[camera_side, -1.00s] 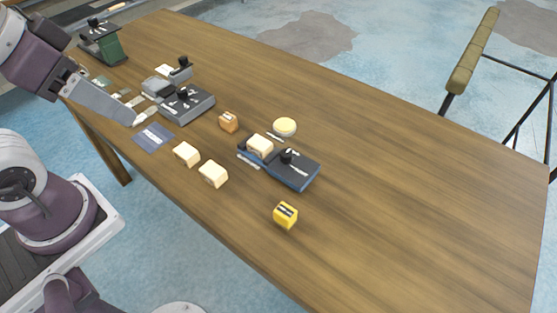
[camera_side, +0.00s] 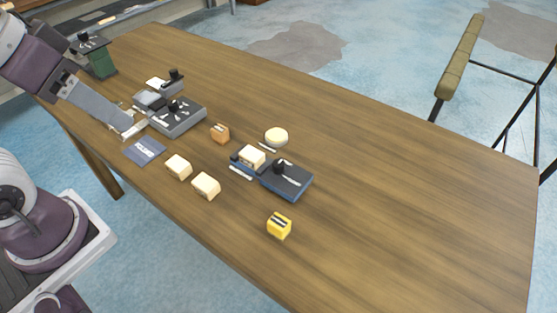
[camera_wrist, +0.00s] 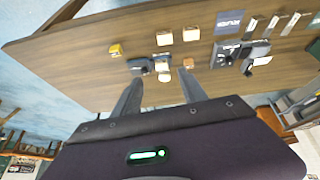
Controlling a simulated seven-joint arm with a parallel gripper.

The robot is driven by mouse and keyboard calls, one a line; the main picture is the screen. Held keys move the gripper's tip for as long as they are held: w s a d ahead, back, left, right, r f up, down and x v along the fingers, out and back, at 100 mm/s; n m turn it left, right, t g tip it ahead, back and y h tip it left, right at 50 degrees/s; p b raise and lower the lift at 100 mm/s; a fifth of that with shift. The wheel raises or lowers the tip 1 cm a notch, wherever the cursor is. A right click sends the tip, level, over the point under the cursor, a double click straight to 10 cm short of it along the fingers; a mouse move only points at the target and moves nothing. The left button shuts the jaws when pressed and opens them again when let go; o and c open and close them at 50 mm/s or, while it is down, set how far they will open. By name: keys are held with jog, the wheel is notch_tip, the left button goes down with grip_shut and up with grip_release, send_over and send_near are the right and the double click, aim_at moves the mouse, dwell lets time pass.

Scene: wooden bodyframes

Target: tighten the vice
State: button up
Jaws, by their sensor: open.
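A blue vice (camera_side: 288,182) stands mid-table in the side view, with a pale block (camera_side: 252,156) at its jaw end and a black knob on top. The blue vice also shows in the wrist view (camera_wrist: 137,64). A grey vice (camera_side: 180,118) with a black knob stands further left, and a green one (camera_side: 100,60) at the far left end. Which vice is meant, I cannot tell. My gripper (camera_side: 130,130) is near the table's left edge, beside the grey vice and apart from the blue one. In the wrist view its fingers (camera_wrist: 160,82) are spread and empty.
Two pale blocks (camera_side: 178,167) (camera_side: 206,186), an orange block (camera_side: 220,133), a yellow block (camera_side: 279,226) and a round pale piece (camera_side: 276,137) lie around the blue vice. A dark blue pad (camera_side: 145,150) lies near my gripper. The table's right half is clear.

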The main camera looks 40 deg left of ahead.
jog(key=w+d+n+g+h, duration=0.15)
jog(key=w+n, duration=0.25)
jog(key=w, duration=0.4)
jog(key=n+g+y, duration=0.1)
jog(key=n+g, duration=0.3)
jog(key=n, duration=0.6)
send_over(279, 163)
notch_tip(279, 163, down, 18)
jog(key=shift+y, duration=0.35)
notch_tip(279, 163, down, 9)
jog(key=shift+r, duration=0.1)
jog(key=shift+f, duration=0.4)
grip_shut()
